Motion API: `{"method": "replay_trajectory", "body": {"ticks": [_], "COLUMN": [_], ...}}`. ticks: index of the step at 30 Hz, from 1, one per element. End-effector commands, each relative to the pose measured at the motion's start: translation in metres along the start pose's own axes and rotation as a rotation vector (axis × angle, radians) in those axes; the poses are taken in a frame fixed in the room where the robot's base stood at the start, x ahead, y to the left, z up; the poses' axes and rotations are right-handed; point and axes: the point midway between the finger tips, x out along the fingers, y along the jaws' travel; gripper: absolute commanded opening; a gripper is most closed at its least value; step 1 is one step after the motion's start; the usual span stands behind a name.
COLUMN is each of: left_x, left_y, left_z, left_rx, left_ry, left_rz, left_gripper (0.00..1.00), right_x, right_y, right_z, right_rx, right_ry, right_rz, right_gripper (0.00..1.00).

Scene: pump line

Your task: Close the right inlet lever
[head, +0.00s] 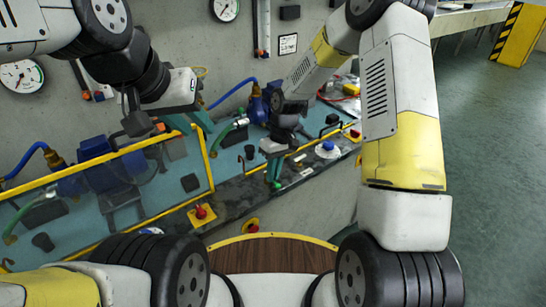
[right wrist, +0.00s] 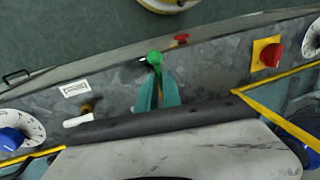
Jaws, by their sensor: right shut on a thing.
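A lever with a round green knob (right wrist: 155,58) stands at the grey panel edge in the right wrist view. My right gripper (right wrist: 157,88) has its two teal fingers closed together on it, with the knob showing just past the fingertips. In the head view this gripper (head: 274,172) is low over the front edge of the pump bench, and its fingers partly hide the lever. My left gripper (head: 192,122) hangs over the left part of the bench. Its teal fingers are apart with nothing visible between them.
A red stop button on yellow (head: 201,213) sits on the bench's front ledge. A blue knob on a white dial (head: 326,148) is right of my right gripper. A yellow-framed clear guard (head: 120,185) covers the left bench. Open floor (head: 490,130) lies right.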

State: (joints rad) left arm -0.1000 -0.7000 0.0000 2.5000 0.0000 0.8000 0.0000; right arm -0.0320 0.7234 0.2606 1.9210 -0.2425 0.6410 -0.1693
Motion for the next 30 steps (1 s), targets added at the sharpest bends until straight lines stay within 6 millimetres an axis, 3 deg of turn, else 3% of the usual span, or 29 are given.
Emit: {"method": "replay_trajectory", "body": {"ticks": [11,30], "left_x": [0.000,0.000], "left_y": [0.000,0.000], "left_z": [0.000,0.000], "left_rx": [0.000,0.000], "left_ry": [0.000,0.000], "left_rz": [0.000,0.000], "left_gripper": [0.31,0.31], "right_x": [-0.001,0.003], "right_y": [-0.005,-0.023], "right_z": [-0.001,-0.006], "right_rx": [0.165,0.750], "right_ry": [0.037,0.154], "right_rz": [0.003,0.001], "right_gripper": [0.00,0.00]}}
